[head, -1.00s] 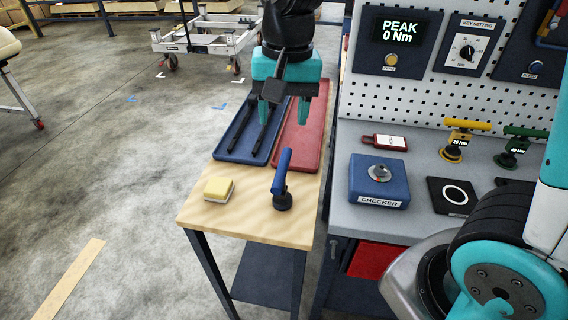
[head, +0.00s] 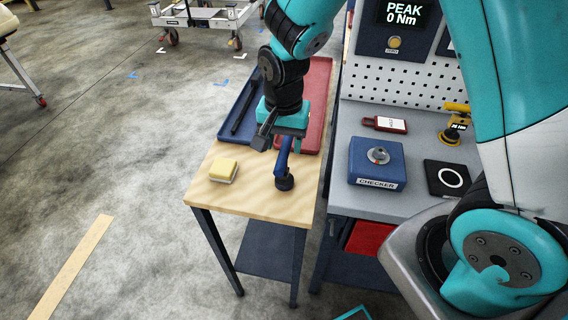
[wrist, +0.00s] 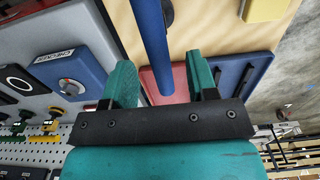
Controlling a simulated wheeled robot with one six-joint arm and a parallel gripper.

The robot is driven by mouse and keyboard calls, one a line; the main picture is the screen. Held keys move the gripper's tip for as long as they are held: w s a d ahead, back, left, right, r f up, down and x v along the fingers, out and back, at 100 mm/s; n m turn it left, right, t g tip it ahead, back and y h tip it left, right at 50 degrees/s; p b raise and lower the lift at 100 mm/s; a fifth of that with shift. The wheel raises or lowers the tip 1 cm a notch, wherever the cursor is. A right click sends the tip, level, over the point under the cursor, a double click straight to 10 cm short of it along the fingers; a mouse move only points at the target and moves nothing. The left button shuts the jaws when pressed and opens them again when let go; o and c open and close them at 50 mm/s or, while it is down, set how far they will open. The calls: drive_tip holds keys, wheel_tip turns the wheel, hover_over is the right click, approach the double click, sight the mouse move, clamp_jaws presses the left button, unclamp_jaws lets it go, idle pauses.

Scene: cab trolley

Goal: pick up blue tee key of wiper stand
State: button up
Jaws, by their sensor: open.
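The blue tee key (head: 282,158) stands on its dark round foot near the front right of the wooden table top (head: 230,200). Its blue bar is seen at a slant, and its upper end is partly hidden by my gripper (head: 284,142) in the head view. My gripper is open and hangs over the bar. In the wrist view, the blue bar (wrist: 152,45) reaches into the gap between the two teal fingers (wrist: 160,76), with space on both sides. Whether a finger touches it I cannot tell.
A yellow sponge-like block (head: 223,170) lies left of the key. A blue tray (head: 232,128) and a red tray (head: 318,100) lie behind it. At right, the grey bench holds the blue checker box (head: 376,162), a red tag (head: 385,124) and a yellow tee key (head: 453,122).

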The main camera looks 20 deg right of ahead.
sight(284, 148)
drive_tip(key=shift+d+f+p, duration=0.1)
drive_tip(key=shift+f+p, duration=0.35)
drive_tip(key=shift+f, duration=1.55)
clamp_jaws()
drive_tip(key=shift+r, duration=0.15)
